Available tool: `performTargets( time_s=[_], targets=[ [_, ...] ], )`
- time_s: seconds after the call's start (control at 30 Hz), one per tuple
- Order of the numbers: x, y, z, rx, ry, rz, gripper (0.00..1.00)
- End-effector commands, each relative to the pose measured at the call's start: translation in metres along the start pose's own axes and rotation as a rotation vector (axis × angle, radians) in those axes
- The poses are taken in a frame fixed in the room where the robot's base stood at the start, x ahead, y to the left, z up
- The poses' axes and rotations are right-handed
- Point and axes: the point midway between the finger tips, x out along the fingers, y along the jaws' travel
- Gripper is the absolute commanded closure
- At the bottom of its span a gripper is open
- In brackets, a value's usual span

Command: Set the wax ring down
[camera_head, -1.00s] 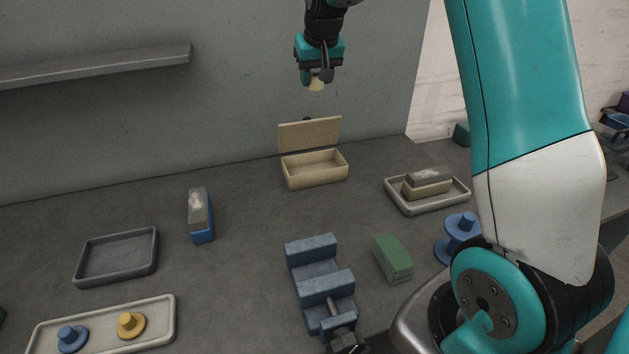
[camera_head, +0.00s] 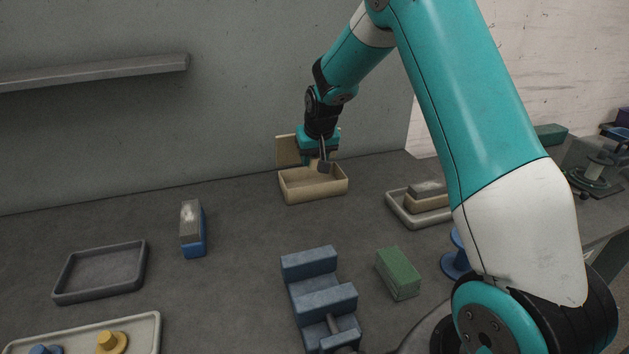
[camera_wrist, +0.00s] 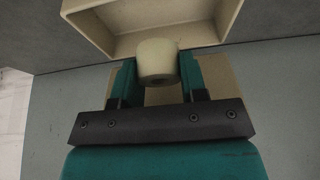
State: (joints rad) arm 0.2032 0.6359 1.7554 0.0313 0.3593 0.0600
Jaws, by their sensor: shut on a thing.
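The wax ring (camera_wrist: 157,58) is a pale cream, short round piece in the wrist view. My gripper (camera_wrist: 158,72) is shut on it, with one teal finger on each side. In the head view my gripper (camera_head: 317,163) is low over the back part of an open cream box (camera_head: 316,190), in front of its raised lid (camera_head: 287,151). The ring is mostly hidden by the fingers there. In the wrist view the box (camera_wrist: 205,31) lies just beyond the ring. I cannot tell whether the ring touches the box.
A pale tray (camera_head: 414,219) with a stacked block stands right of the box. A blue block with a grey top (camera_head: 192,229) stands left. A blue stepped fixture (camera_head: 311,263) and a green block (camera_head: 398,272) are in front. An empty dark tray (camera_head: 62,294) is far left.

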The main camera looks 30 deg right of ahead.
Motion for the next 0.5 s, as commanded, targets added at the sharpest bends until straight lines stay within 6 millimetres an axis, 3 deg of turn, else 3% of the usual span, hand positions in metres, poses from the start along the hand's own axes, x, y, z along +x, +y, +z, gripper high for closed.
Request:
performTargets(
  time_s=[0.1, 0.37, 0.5],
  targets=[
    [0.02, 0.0, 0.009, 0.0, -0.001, 0.0, 0.86],
    [0.041, 0.0, 0.017, 0.0, -0.002, 0.0, 0.86],
    [0.061, 0.0, 0.025, 0.0, -0.002, 0.0, 0.86]
  ],
)
